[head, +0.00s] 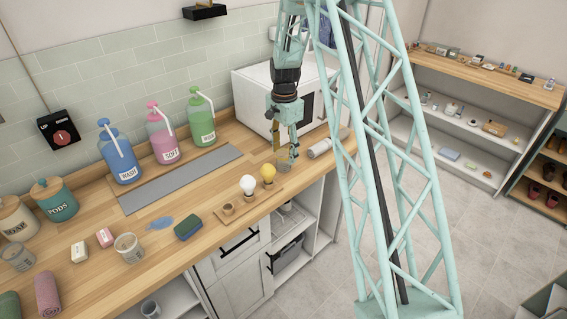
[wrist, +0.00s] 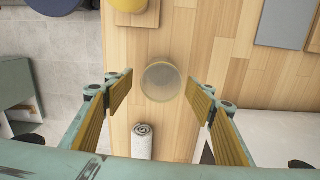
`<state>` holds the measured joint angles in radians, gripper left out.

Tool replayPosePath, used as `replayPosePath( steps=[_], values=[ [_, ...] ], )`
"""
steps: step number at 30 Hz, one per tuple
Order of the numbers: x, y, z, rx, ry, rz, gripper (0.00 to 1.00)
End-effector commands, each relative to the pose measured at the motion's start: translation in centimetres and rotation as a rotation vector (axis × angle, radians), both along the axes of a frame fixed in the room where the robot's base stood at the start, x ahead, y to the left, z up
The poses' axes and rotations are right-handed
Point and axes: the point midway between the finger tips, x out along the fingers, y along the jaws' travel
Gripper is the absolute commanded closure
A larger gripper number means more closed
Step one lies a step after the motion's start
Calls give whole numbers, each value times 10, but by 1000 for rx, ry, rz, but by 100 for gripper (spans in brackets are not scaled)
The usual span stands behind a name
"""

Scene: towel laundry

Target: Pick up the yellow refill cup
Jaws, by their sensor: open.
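The yellow refill cup (wrist: 160,82) is a clear cup with a yellowish rim, seen from above on the wooden counter in the wrist view. In the head view it shows as a clear shape (head: 287,156) under my gripper, partly hidden by the fingers. My gripper (wrist: 161,84) is open and empty, pointing down. Its two fingers stand left and right of the cup in the wrist view, with a gap on each side. In the head view my gripper (head: 284,143) is low over the counter, close to the cup.
A rolled whitish towel (head: 320,148) lies right of the cup. A yellow bulb-like item (head: 267,173) and a white one (head: 248,185) stand on a small board. A white appliance (head: 256,98) stands behind. Blue, pink and green bottles (head: 165,138) line the wall. The counter edge is near.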

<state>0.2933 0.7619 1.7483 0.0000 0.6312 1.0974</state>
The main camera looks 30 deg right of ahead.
Motion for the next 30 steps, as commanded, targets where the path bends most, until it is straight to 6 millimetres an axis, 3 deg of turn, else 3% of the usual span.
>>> replayPosePath(
  steps=[10,24,30],
  values=[
    [0,0,-5,0,1,0,49],
    [1,2,-47,1,1,0,49],
    [2,2,-52,0,0,0,49]
  ],
)
